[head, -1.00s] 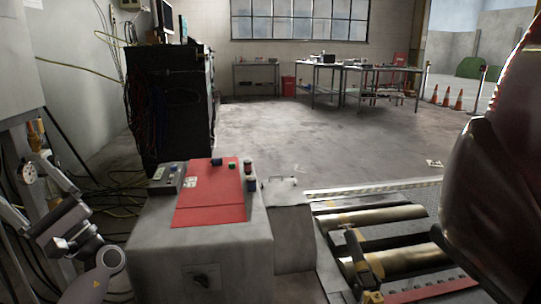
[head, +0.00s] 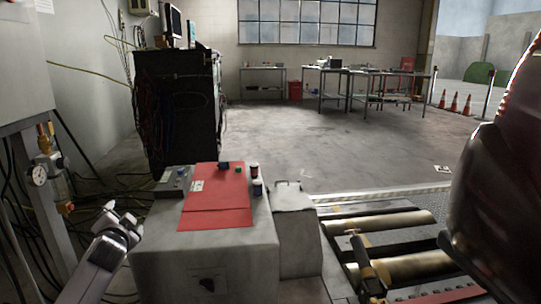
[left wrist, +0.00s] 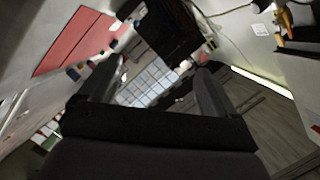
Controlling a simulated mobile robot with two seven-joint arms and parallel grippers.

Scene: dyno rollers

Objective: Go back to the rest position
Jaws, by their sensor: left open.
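My left gripper (head: 126,218) is at the left of the head view, beside the left side of the grey control box (head: 205,258). Its fingers are apart, point up and away, and hold nothing. In the left wrist view the two dark fingers (left wrist: 160,90) stand apart with nothing between them; the room and window show beyond. My right gripper is not in view.
A red panel (head: 216,205) and small buttons lie on the control box. A gauge on pipes (head: 40,176) stands at far left. A black cabinet (head: 178,110) is behind. Rollers (head: 400,266) and a dark red car body (head: 495,190) are at right. Open floor lies beyond.

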